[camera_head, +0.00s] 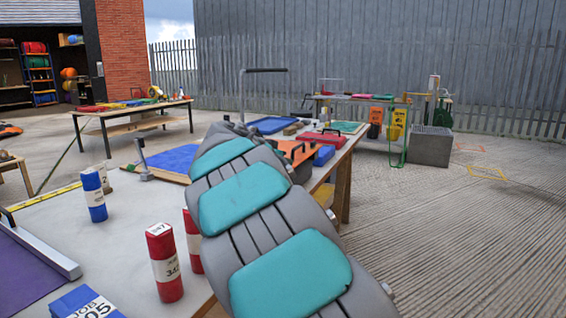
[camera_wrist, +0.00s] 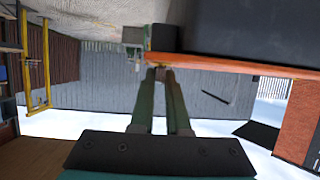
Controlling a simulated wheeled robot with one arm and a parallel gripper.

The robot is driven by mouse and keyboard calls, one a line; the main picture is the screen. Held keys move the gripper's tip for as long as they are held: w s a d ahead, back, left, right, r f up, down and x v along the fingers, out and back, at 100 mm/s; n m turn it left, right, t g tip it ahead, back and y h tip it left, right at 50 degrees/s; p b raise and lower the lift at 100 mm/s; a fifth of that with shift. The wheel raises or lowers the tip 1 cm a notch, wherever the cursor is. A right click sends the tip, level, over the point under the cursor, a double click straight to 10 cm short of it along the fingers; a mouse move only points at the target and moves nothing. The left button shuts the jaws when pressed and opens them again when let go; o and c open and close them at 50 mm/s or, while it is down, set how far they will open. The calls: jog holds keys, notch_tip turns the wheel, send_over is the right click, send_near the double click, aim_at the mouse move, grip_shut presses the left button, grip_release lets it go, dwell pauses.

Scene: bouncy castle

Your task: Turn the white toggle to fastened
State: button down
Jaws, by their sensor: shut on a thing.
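In the wrist view, the two greenish fingers of my gripper (camera_wrist: 159,75) reach up to an orange edge (camera_wrist: 225,65) below a dark panel (camera_wrist: 250,30). The fingertips are close together on a small brownish part at that edge. The part is mostly hidden, and I cannot tell whether it is the white toggle. I cannot make out the toggle's white colour or its position in either view. In the head view, my grey and teal arm hides my gripper. An orange board (camera_head: 298,153) with a dark handle shows just beyond the arm on the table.
Red cylinders (camera_head: 165,263) and a blue one (camera_head: 94,196) stand on the pale table (camera_head: 125,235) left of my arm. A blue panel (camera_head: 176,159) and a red case (camera_head: 322,138) lie farther back. Open ribbed ground lies to the right.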

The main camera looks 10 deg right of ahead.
jog(key=shift+y, duration=0.3)
jog(key=shift+s+d+n+t+y+b, duration=0.1)
jog(key=shift+n+t+y+b, duration=0.15)
jog(key=shift+n+y, duration=0.25)
jog(key=shift+s+d+n+t+y+b, duration=0.1)
jog(key=shift+n+t+y, duration=0.15)
jog(key=shift+n+y, duration=0.25)
jog(key=shift+w+d+n+t+y+p, duration=0.1)
jog(key=shift+n+t+y+p, duration=0.15)
jog(key=shift+n+y, duration=1.4)
jog(key=shift+d+n+t+y+p, duration=0.15)
jog(key=shift+n+t+y, duration=0.2)
jog(key=shift+n+y, duration=1.3)
jog(key=shift+d+n+g+y, duration=0.1)
jog(key=shift+n+g+y, duration=0.2)
jog(key=shift+n+y, duration=1.05)
jog(key=shift+w+d+f+n+g+y, duration=0.1)
jog(key=shift+d+n+g+y, duration=0.1)
jog(key=shift+n+g+y, duration=0.65)
jog(key=shift+w+d+n+g+y, duration=0.15)
jog(key=shift+n+g+y, duration=0.3)
jog(key=shift+n+y, duration=0.75)
jog(key=shift+y, duration=0.3)
jog(key=shift+d+n+g+y, duration=0.15)
jog(key=shift+n+g+y, duration=0.85)
jog(key=shift+n+g, duration=0.1)
